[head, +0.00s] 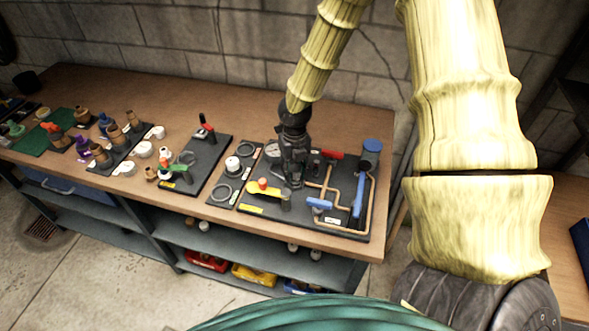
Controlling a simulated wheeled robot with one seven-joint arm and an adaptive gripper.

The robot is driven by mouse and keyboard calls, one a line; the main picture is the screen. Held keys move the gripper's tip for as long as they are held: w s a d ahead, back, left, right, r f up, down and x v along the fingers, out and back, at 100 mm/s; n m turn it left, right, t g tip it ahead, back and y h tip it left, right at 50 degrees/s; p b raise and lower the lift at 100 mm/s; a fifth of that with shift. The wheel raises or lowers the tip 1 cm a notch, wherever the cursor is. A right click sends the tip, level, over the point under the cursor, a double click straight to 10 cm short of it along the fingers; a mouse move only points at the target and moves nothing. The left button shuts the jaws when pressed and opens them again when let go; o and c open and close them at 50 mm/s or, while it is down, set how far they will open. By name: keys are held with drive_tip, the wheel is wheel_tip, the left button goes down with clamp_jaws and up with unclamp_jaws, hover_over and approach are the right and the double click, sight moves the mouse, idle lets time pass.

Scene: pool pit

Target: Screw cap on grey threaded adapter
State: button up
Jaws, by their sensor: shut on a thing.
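My gripper (293,178) points down over the dark fittings board (338,228) at the right of the bench. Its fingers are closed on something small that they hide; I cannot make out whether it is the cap. A short grey cylindrical fitting (286,202) stands just below and left of the fingers, at the end of a yellow part (263,190). It may be the grey threaded adapter, but no thread can be seen at this size. I cannot tell whether the gripper touches it.
The board also carries copper-coloured pipes (328,188), a blue-handled part (359,195), a blue-topped cylinder (371,152) and a red part (332,154). Left are a white round cap (232,163), grey rings (221,193) and boards of fittings. Bare wood (210,120) lies behind.

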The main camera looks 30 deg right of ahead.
drive_tip(key=shift+f, duration=0.6)
idle(1.0)
drive_tip(key=shift+a+p, duration=0.1)
drive_tip(key=shift+p, duration=0.2)
idle(1.5)
drive_tip(key=o, duration=1.5)
drive_tip(key=shift+r, duration=0.15)
drive_tip(key=shift+r+p, duration=2.85)
drive_tip(key=shift+p, duration=0.55)
